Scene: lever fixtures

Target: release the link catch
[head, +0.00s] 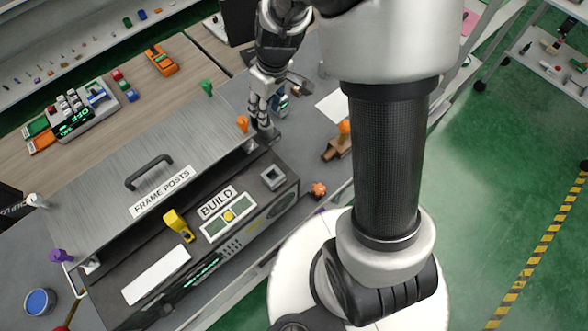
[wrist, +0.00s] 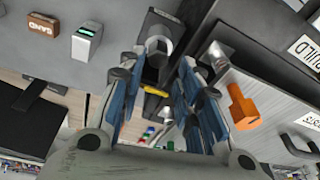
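My gripper (head: 262,112) points down beside the right end of the grey "FRAME POSTS" cover (head: 110,190). In the wrist view my gripper (wrist: 160,75) has its two blue-padded fingers apart, with a gap between them. A small yellow piece (wrist: 155,91) shows in that gap; I cannot tell if a finger touches it. A dark block with a round silver part (wrist: 158,45) lies at the fingertips. An orange knob (head: 242,124) stands close by; it also shows right of the fingers in the wrist view (wrist: 242,106). I cannot tell for certain which part is the link catch.
Green (head: 206,87), white (head: 36,200) and purple (head: 62,256) knobs stand around the cover. A "BUILD" panel (head: 220,212) and a yellow lever (head: 178,224) are in front. A brown block with an orange knob (head: 340,145) lies to the right.

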